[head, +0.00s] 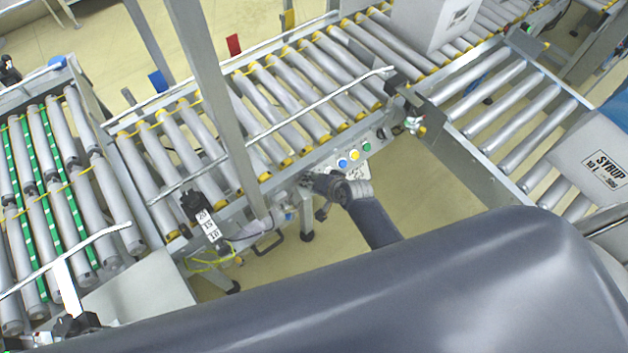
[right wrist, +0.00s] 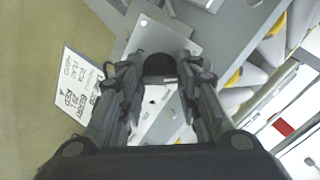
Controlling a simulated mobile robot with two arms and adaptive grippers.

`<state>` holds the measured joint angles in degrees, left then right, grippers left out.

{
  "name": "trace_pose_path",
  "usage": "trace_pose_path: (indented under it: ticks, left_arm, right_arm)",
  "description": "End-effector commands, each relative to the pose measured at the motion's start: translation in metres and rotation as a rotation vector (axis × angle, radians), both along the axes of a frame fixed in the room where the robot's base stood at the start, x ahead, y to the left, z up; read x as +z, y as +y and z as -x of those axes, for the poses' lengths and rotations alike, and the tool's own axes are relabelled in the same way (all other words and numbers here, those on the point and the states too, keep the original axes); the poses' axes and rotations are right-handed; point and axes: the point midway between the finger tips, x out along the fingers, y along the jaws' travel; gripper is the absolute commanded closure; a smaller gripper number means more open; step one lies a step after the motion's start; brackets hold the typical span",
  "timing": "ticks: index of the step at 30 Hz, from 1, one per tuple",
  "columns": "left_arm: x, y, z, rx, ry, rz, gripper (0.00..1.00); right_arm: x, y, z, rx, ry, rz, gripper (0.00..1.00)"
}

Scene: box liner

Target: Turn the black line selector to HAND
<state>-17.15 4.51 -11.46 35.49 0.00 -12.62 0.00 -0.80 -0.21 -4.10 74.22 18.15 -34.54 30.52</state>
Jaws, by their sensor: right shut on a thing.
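The black line selector (right wrist: 160,66) shows as a dark rounded knob on a grey metal plate in the right wrist view. My right gripper (right wrist: 161,80) has one finger on each side of it and is shut on it. In the head view my right gripper (head: 320,184) reaches the conveyor's side rail below the buttons, and the selector is hidden there. A white label (right wrist: 72,92) with black print lies left of the fingers in the wrist view; I cannot read it surely. The knob's pointing direction cannot be told. My left gripper is not in view.
Blue (head: 343,163), yellow (head: 354,155) and green (head: 366,147) buttons sit close to my right gripper on the rail. A grey upright post (head: 215,110) stands left of it. Roller conveyors (head: 290,95) run behind. A syrup box (head: 590,160) is at the right.

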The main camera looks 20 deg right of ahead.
Motion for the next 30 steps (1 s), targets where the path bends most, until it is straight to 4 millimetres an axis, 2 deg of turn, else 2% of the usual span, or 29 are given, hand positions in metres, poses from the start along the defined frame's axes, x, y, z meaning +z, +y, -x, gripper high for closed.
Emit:
trace_pose_path:
  ticks: [12, 29, 30]
  left_arm:
    - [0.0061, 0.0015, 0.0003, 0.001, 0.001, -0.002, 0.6]
    - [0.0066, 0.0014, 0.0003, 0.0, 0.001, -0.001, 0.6]
    - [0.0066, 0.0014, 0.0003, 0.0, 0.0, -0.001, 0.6]
  right_arm:
    - [-0.0006, 0.0005, 0.0008, 0.157, -0.044, 0.129, 0.92]
    - [-0.0012, 0.0001, 0.001, 0.183, -0.052, 0.15, 0.93]
    - [-0.0013, 0.0001, 0.0011, 0.183, -0.052, 0.15, 0.64]
